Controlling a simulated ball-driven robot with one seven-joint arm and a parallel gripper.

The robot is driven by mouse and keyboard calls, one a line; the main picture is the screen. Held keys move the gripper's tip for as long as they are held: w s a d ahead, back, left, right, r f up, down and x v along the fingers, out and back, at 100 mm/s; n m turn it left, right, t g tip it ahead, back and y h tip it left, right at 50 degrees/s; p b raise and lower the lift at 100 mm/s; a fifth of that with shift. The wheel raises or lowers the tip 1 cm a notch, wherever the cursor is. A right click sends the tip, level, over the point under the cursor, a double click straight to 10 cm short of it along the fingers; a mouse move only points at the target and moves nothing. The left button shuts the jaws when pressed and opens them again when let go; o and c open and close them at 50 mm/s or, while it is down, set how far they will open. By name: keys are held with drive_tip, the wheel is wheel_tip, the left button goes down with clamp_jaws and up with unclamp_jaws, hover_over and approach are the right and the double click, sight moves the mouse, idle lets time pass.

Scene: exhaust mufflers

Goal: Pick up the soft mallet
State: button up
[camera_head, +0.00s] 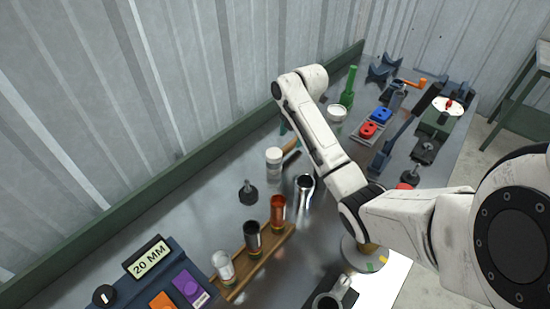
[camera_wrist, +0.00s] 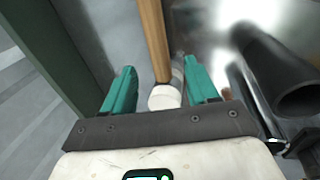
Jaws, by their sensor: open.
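The soft mallet shows in the wrist view as a wooden handle (camera_wrist: 154,40) running down from the top edge to a white rounded piece (camera_wrist: 165,97), which looks like its head. In the head view, a brown handle (camera_head: 291,147) shows beside a white cylinder (camera_head: 274,161), partly hidden by my arm; I cannot tell whether they are joined there. My gripper (camera_wrist: 160,78) is open, with one teal finger on each side of the handle's lower end and the white piece. A gap shows on the left; on the right the finger is very close, and I cannot tell whether it touches.
A dark tube (camera_wrist: 285,80) lies close on the right of the wrist view. A shiny metal cylinder (camera_head: 304,190) and a black knob (camera_head: 248,192) stand nearby. A wooden rack (camera_head: 268,257) holds several cylinders. A green rail (camera_head: 150,205) runs along the wall side of the bench.

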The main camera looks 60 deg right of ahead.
sight(289, 145)
drive_tip(key=shift+w+d+f+p, duration=0.1)
drive_tip(key=shift+w+f+p, duration=0.1)
drive_tip(key=shift+f, duration=0.7)
drive_tip(key=shift+w+d+f+p, duration=0.15)
drive_tip(key=shift+f+p, duration=0.1)
drive_tip(key=shift+f, duration=0.7)
drive_tip(key=shift+w+a+f+p, duration=0.1)
drive_tip(key=shift+w+f+p, duration=0.1)
drive_tip(key=shift+f, duration=0.7)
drive_tip(key=shift+c, duration=0.4)
clamp_jaws()
